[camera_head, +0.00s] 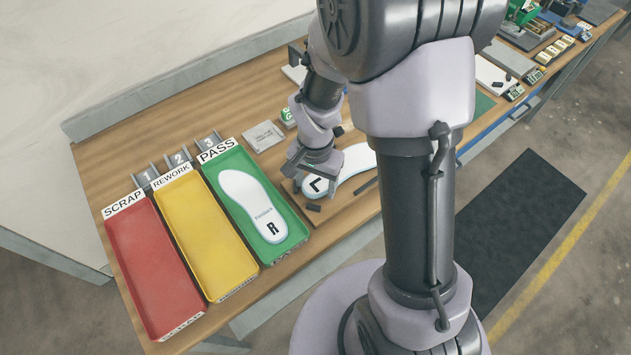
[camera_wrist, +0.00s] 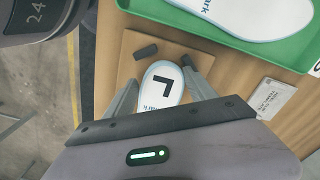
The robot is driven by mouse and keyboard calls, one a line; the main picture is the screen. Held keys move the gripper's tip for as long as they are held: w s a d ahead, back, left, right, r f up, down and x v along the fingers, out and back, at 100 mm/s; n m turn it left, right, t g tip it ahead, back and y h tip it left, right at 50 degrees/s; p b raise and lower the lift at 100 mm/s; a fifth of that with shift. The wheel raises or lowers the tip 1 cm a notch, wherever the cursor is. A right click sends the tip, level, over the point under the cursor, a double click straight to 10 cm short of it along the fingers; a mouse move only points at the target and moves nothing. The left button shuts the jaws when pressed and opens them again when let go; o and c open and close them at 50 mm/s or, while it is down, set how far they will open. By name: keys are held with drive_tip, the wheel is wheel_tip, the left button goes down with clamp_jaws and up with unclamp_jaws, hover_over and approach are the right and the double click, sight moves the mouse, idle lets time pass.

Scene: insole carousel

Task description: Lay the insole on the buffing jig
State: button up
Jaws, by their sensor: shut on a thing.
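The white insole marked L (camera_head: 352,163) is between the fingers of my gripper (camera_head: 312,172). Its L end also shows in the wrist view (camera_wrist: 164,86), with a finger along each side. The buffing jig appears to be the brown wooden board (camera_wrist: 128,68) under the insole, with small dark blocks on it; one block (camera_wrist: 146,51) sits just beyond the insole's rounded end. The insole lies over the board, roughly flat. I cannot tell whether it touches the board. My arm hides part of the insole and board in the head view.
Left of the board stand the green PASS tray (camera_head: 216,160) holding a white insole marked R (camera_head: 256,205), the yellow REWORK tray (camera_head: 217,257) and the empty red SCRAP tray (camera_head: 150,270). A grey plate (camera_head: 263,136) lies behind. The bench's front edge is close to the board.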

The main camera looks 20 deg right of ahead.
drive_tip(key=o, duration=1.4)
drive_tip(key=shift+c, duration=0.2)
wheel_tip(320, 180, up, 21)
drive_tip(key=s+a+n+t+p, duration=0.1)
drive_tip(key=s+t+p, duration=0.1)
drive_tip(key=p, duration=0.4)
drive_tip(key=s+a+r+n+t+y, duration=0.2)
drive_tip(key=s+a+r+n+t, duration=0.1)
drive_tip(key=s+r, duration=0.6)
drive_tip(key=shift+s+t, duration=0.4)
drive_tip(key=shift+s, duration=0.5)
wheel_tip(320, 180, down, 8)
drive_tip(key=b, duration=0.8)
